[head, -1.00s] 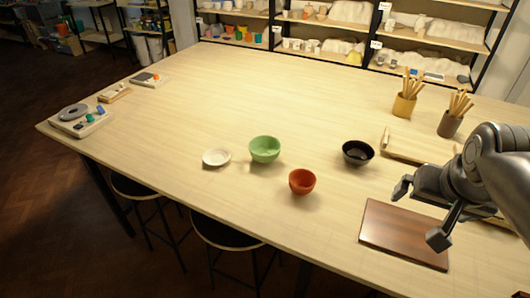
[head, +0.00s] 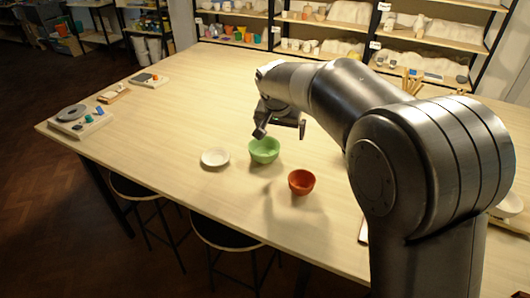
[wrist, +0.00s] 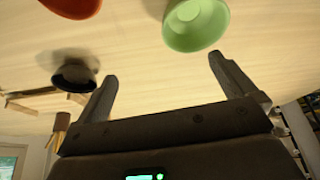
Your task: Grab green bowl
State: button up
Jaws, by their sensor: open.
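The green bowl (head: 264,152) stands upright on the pale wooden table, between a white dish and a red bowl. My gripper (head: 280,132) is open and empty, just above and behind the green bowl in the head view, overlapping its far rim. In the wrist view the green bowl (wrist: 195,25) shows at the top, beyond the spread fingertips (wrist: 162,68) and apart from them. I cannot tell the exact height of the fingers over the bowl.
The white dish (head: 215,157) is left of the green bowl, and the red bowl (head: 301,182) is in front to the right. A black bowl (wrist: 75,76) shows in the wrist view. Shelves (head: 235,15) stand behind.

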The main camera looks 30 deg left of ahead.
aim_at(266, 154)
jog(key=a+f, duration=0.3)
jog(key=a, duration=0.3)
jog(key=x, duration=1)
jog(key=shift+s+f, duration=0.15)
jog(key=shift+f, duration=0.2)
jog(key=shift+c, duration=0.2)
jog(key=c, duration=0.7)
jog(key=shift+r, duration=0.1)
